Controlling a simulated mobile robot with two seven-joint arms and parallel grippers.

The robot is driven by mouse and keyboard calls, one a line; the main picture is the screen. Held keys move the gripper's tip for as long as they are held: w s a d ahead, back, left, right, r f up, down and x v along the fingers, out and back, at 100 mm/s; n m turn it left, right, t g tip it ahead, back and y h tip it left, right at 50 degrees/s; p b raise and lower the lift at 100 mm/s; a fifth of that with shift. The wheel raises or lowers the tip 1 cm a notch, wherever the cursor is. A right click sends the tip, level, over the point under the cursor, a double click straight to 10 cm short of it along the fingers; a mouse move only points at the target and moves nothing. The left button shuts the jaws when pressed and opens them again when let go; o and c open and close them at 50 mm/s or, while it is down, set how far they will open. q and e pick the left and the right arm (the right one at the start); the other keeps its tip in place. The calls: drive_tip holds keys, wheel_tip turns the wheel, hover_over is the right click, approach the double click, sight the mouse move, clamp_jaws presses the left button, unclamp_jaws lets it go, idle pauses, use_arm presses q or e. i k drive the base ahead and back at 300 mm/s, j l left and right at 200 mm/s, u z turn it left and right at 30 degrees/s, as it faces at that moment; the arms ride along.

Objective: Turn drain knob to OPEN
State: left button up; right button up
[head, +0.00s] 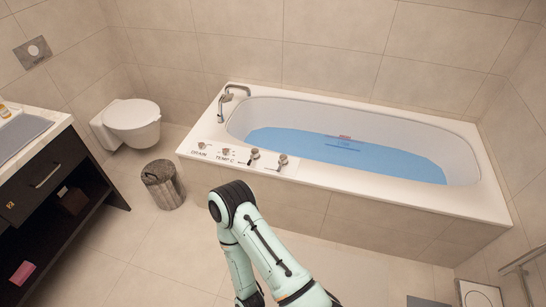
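The drain knob (202,145) is a small knob on the white ledge at the left end of the bathtub, next to the printed word DRAIN. It is too small for me to tell which way it points. The bathtub (370,200) holds blue water (345,155). One of my arms rises from the bottom of the head view, with its bent joint in front of the tub's side, below the ledge. Neither gripper shows, and nothing of mine touches the knob.
A TEMP C knob (227,150) and two more knobs (254,154) (282,160) sit right of the drain knob. A faucet (222,103) stands behind. A wastebasket (163,186), toilet (132,120) and dark vanity (55,190) are left.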

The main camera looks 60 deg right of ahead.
sight(201, 146)
drive_tip(key=z, duration=1.85)
drive_tip(key=i+j, duration=0.25)
drive_tip(key=i+j+z, duration=0.1)
drive_tip(key=i+j, duration=0.2)
drive_tip(key=j, duration=0.2)
drive_tip(key=i+j, duration=0.25)
drive_tip(key=j, duration=0.15)
drive_tip(key=i+j, duration=0.25)
drive_tip(key=j, duration=0.15)
drive_tip(key=i+j+z, duration=0.1)
drive_tip(key=i+j, duration=0.15)
drive_tip(key=j, duration=0.15)
